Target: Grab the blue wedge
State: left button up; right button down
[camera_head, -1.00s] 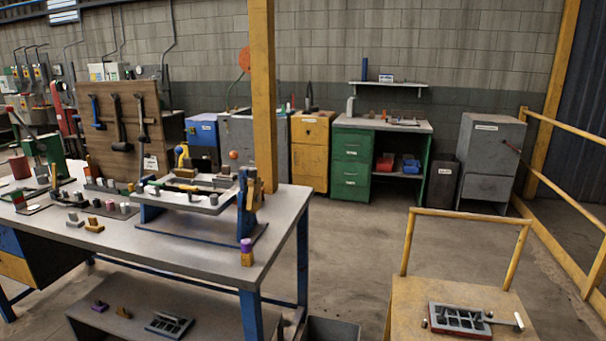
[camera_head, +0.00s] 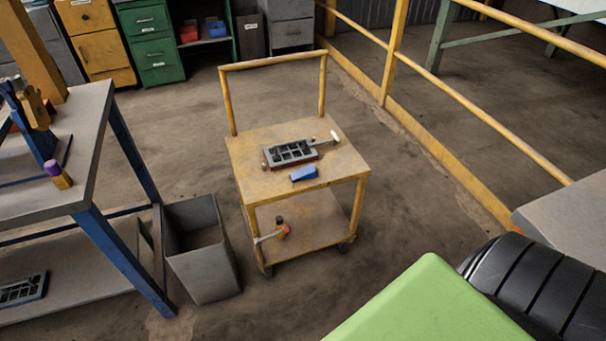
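A small blue wedge (camera_head: 304,173) lies on the top of a yellow cart (camera_head: 254,142), close to the cart's front edge. It sits just in front of a grey compartmented tray (camera_head: 290,153) and looks slightly apart from it. Neither of my grippers shows in the head view, so whether they are open or shut is hidden.
A grey bin (camera_head: 205,262) stands on the floor left of the cart, beside the workbench (camera_head: 62,185). A yellow railing (camera_head: 450,95) runs along the right. Floor in front of the cart is open.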

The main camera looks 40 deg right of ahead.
aim_at(309, 172)
jog(key=i+j, duration=0.25)
jog(key=i, duration=0.15)
jog(key=i+j, duration=0.25)
jog(key=i, duration=0.15)
